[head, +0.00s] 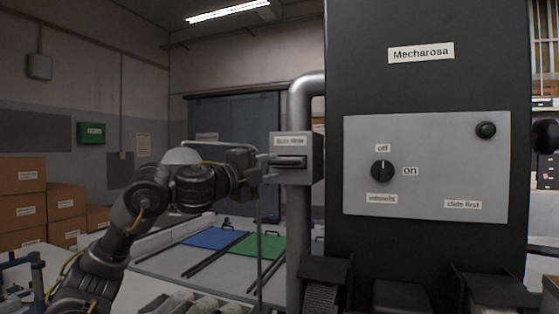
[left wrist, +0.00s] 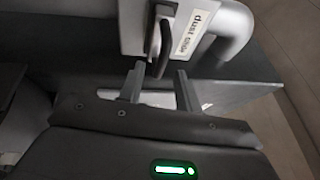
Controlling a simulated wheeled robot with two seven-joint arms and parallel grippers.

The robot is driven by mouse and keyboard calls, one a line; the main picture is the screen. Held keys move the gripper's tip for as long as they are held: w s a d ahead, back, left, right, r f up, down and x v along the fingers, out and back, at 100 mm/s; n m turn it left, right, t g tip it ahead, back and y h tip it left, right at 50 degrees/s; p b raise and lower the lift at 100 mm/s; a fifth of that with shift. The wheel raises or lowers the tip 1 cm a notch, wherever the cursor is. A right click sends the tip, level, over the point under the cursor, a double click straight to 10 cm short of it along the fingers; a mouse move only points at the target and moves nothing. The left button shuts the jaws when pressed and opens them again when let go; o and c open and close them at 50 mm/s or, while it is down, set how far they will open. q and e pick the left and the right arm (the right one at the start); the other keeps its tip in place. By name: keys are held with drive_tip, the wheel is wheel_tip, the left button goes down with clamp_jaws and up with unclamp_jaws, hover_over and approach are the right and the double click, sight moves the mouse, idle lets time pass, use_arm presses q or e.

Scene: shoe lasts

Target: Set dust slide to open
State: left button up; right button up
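The dust slide is a grey box (head: 303,172) on the vertical pipe left of the black machine, with a "dust slide" label (head: 290,141) and a dark handle (head: 290,161) on its face. My left gripper (head: 267,169) is at the box's left side, level with the handle. In the left wrist view its two fingers (left wrist: 158,78) are apart, and the dark curved handle (left wrist: 165,45) lies ahead of the gap, its near end around the fingertips. I cannot tell whether they touch. My right gripper is not in view.
The black Mecharosa machine (head: 425,90) has a grey panel with a wheels knob (head: 382,170) pointing to off and a "slide first" label (head: 463,204). The pipe (head: 299,240) runs down beside it. A table with blue (head: 215,238) and green (head: 258,247) mats stands behind; boxes stand left.

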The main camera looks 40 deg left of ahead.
sight(278, 164)
use_arm(q)
drive_tip(key=w, duration=0.1)
drive_tip(key=w+p, duration=0.1)
drive_tip(key=w, duration=0.1)
drive_tip(key=shift+w+r, duration=0.2)
drive_tip(key=shift+r, duration=0.2)
drive_tip(key=shift+w, duration=0.6)
drive_tip(key=shift+s, duration=0.1)
drive_tip(key=shift+c, duration=0.9)
clamp_jaws()
